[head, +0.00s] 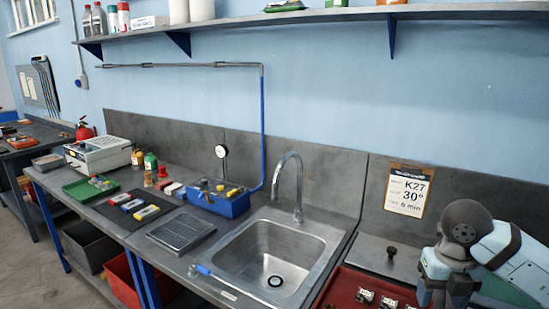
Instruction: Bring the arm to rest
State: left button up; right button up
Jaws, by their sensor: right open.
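My right arm (500,255) comes in from the right edge, with a dark rounded joint and pale blue links. My right gripper (446,292) is at the bottom right, pointing down beside a red tray (343,287) on the bench. Its fingertips are close to the lower picture edge, and I see nothing held in it. It is open. My left gripper is not in view.
A steel sink (268,262) with a tall tap (297,190) is in the middle. Small metal parts (364,295) lie in the red tray. A blue box (220,203), a dark mat (112,217) and a white instrument (98,153) stand left. A card (408,190) leans behind.

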jog(key=s+a+m+t+y+p, duration=0.15)
jog(key=s+a+y, duration=0.25)
jog(key=a+y, duration=0.65)
jog(key=s+a+m+t+y+p, duration=0.1)
jog(key=s+a+m+y+p, duration=0.15)
jog(key=a+y, duration=0.85)
jog(key=d+f+m+t+h+p, duration=0.1)
jog(key=d+f+m+t+h, duration=0.2)
jog(key=f+m+t+h, duration=0.6)
jog(key=d+f+m+t+h+p, duration=0.1)
jog(key=d+f+m+t+h, duration=0.4)
jog(key=m, duration=0.8)
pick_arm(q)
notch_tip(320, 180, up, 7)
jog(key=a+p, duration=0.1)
pick_arm(e)
jog(key=s+d+f+m+g+h, duration=0.1)
jog(key=s+f+m+g+h, duration=0.3)
jog(key=s+f, duration=0.8)
jog(key=shift+m+g, duration=0.6)
jog(key=shift+g, duration=0.15)
